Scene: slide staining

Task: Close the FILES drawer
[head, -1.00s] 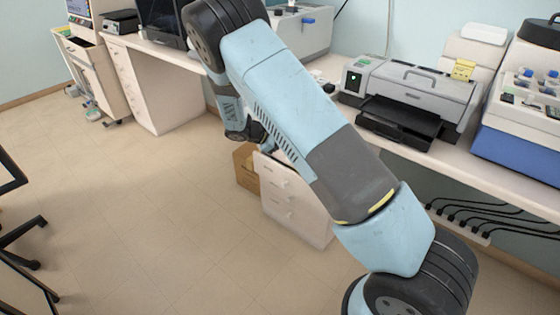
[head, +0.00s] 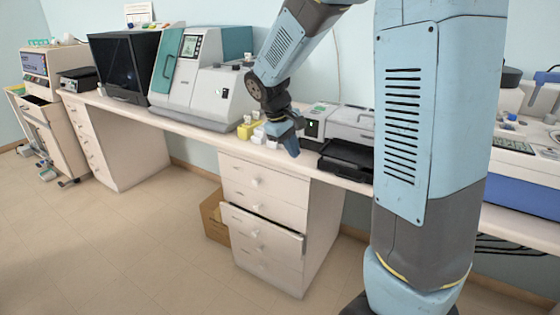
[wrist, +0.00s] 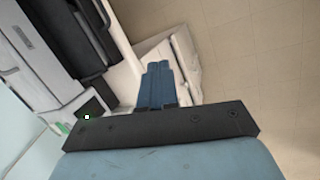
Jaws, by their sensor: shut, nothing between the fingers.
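A white drawer cabinet (head: 315,225) stands under the bench in the head view. One of its drawers (head: 262,232), below the top one, sticks out a little, with a dark gap along its top edge. No FILES label is readable on it. My gripper (head: 292,148) is at the bench front edge, above the cabinet and pointing down, apart from the open drawer. In the wrist view my gripper (wrist: 158,68) has its blue fingers together and empty. A pale cabinet shape (wrist: 182,60) shows just beyond the fingers, partly hidden by them.
A printer (head: 345,135) with a dark tray stands on the bench right of my gripper. Yellow and white small items (head: 250,130) lie left of it. A cardboard box (head: 213,216) stands on the floor left of the cabinet. The floor in front is clear.

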